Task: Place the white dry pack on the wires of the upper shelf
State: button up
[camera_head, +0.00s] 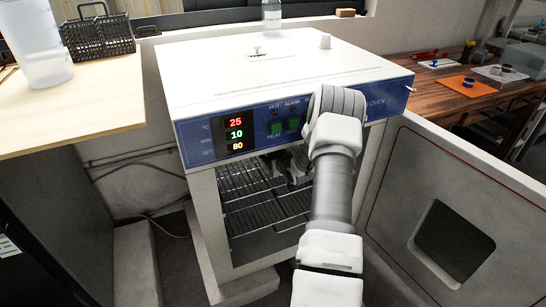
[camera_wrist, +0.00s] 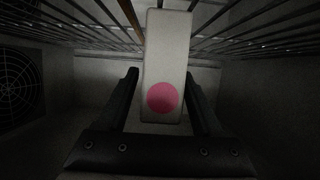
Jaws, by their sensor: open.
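The white dry pack (camera_wrist: 165,50), with a pink round spot near one end, shows in the wrist view between the two fingers of my gripper (camera_wrist: 161,78). The fingers are open, with a gap visible on the pack's left side; the right finger is very close to it. The pack's far part overlaps the wires of a shelf (camera_wrist: 85,30); whether it rests fully on them I cannot tell. In the head view my gripper (camera_head: 297,165) is inside the oven (camera_head: 200,80), just under the control panel, near the upper shelf (camera_head: 245,180). The pack is hidden there.
The oven door (camera_head: 440,190) stands open at the right. A fan grille (camera_wrist: 18,85) is on the chamber's left wall in the wrist view. A lower wire shelf (camera_head: 260,213) lies below. A light table (camera_head: 90,105) with a clear beaker (camera_head: 38,45) stands at left.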

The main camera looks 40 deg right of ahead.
jog(key=shift+s+r, duration=0.15)
jog(key=shift+r, duration=0.1)
jog(key=p+v, duration=0.3)
jog(key=v, duration=0.8)
jog(key=shift+s+a+p, duration=0.15)
jog(key=shift+s+p, duration=0.2)
jog(key=shift+s, duration=0.05)
